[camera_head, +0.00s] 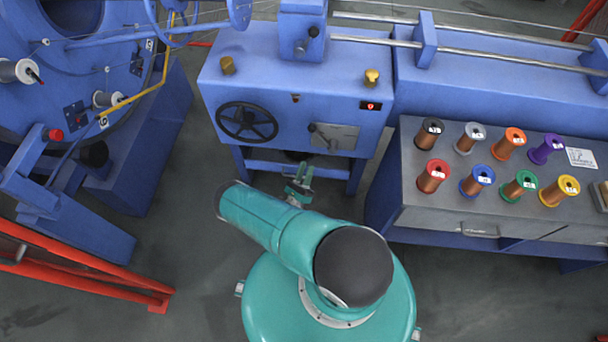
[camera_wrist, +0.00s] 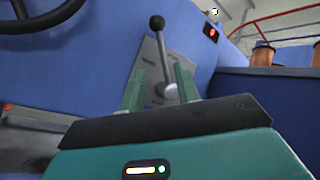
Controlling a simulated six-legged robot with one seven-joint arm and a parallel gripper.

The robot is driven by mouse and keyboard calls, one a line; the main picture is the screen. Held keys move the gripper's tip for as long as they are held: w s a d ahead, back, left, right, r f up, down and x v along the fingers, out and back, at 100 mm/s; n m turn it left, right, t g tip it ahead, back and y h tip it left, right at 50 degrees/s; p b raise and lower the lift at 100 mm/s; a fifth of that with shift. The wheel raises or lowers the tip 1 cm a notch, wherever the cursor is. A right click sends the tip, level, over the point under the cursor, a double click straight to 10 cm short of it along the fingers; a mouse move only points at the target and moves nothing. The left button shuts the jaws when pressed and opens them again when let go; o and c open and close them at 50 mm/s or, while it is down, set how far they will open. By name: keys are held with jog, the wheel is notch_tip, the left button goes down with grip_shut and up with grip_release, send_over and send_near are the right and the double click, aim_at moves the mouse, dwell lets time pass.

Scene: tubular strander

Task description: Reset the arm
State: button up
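My teal arm (camera_head: 270,222) reaches up and left from my round teal base in the head view. My gripper (camera_head: 300,178) is in front of the blue machine cabinet, below its control lever. In the wrist view the two green fingers of my gripper (camera_wrist: 160,82) stand apart with nothing held. The black-knobbed lever (camera_wrist: 158,45) shows beyond and between them, on a grey plate; it also shows in the head view (camera_head: 325,137).
A grey bench (camera_head: 430,217) with several coloured spools stands right. Red rails (camera_head: 90,270) lie at lower left. Floor around my base is partly clear.

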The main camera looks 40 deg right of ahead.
jog(key=shift+v, duration=0.95)
jog(key=shift+w+r, duration=0.1)
jog(key=shift+w, duration=0.05)
jog(key=w+r+m+g, duration=0.3)
jog(key=r+m+g, duration=0.4)
jog(key=r+g, duration=0.1)
jog(key=w+r+m+g, duration=0.4)
jog(key=r+m+g, duration=0.3)
jog(key=g, duration=0.1)
notch_tip(320, 180, up, 16)
jog(key=s+a+m+g+y, duration=0.1)
jog(key=m+g+y, duration=0.4)
jog(key=m+y, duration=0.3)
jog(key=s+a+r+m+t+y, duration=0.4)
jog(key=s+a+r+t+y, duration=0.3)
jog(key=r, duration=0.6)
jog(key=s+a+r+m+t+y, duration=0.5)
jog(key=s+a+r+t+y, duration=0.1)
jog(key=s+a+r, duration=0.4)
notch_tip(320, 180, up, 3)
jog(key=shift+a+f+m+t+y, duration=0.1)
jog(key=shift+a+m+t+y, duration=0.25)
jog(key=shift+a+y, duration=0.2)
